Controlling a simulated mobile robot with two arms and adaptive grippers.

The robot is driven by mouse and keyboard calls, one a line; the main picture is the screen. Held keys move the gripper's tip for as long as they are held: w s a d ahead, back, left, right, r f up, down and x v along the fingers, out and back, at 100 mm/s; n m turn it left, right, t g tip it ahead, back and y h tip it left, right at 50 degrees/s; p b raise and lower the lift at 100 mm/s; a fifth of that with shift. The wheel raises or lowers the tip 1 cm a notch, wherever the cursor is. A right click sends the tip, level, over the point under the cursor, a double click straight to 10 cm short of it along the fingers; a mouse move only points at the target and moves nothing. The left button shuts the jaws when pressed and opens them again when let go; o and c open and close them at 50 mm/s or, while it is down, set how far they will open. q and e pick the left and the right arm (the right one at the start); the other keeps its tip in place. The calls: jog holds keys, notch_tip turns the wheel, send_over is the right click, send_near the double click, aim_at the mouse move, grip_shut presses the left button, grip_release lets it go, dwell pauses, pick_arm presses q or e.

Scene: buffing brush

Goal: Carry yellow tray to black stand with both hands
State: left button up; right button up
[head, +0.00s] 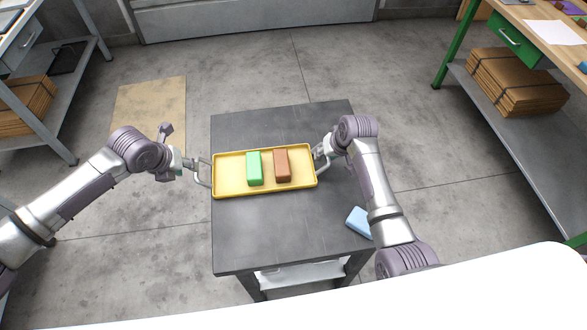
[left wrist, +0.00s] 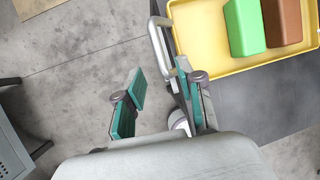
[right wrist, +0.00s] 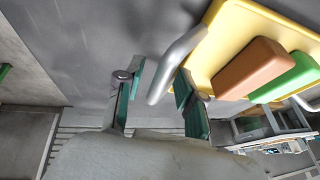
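The yellow tray (head: 232,188) appears to lie flat on a dark grey-black stand (head: 290,235). A green block (head: 254,168) and a brown block (head: 282,165) sit in it. The tray has a silver handle at each end. My left gripper (head: 193,166) is at the left handle (left wrist: 160,48); its fingers are apart, with the bar close to the right finger in the left wrist view. My right gripper (head: 319,153) is at the right handle (right wrist: 176,64); its fingers are apart with the bar between or just ahead of them. Contact with either bar is unclear.
A light blue block (head: 359,222) lies on the stand's right side, partly behind my right arm. A workbench (head: 500,120) with stacked cardboard is at right, another shelf unit (head: 60,110) at left. A cardboard sheet (head: 150,105) lies on otherwise clear floor.

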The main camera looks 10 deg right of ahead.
jog(key=shift+r, duration=0.2)
pick_arm(q)
jog(key=v, duration=0.4)
jog(key=shift+s+r, duration=0.1)
jog(key=shift+r, duration=0.25)
pick_arm(e)
jog(key=v, duration=1.1)
jog(key=shift+s+r, duration=0.15)
jog(key=shift+r, duration=0.1)
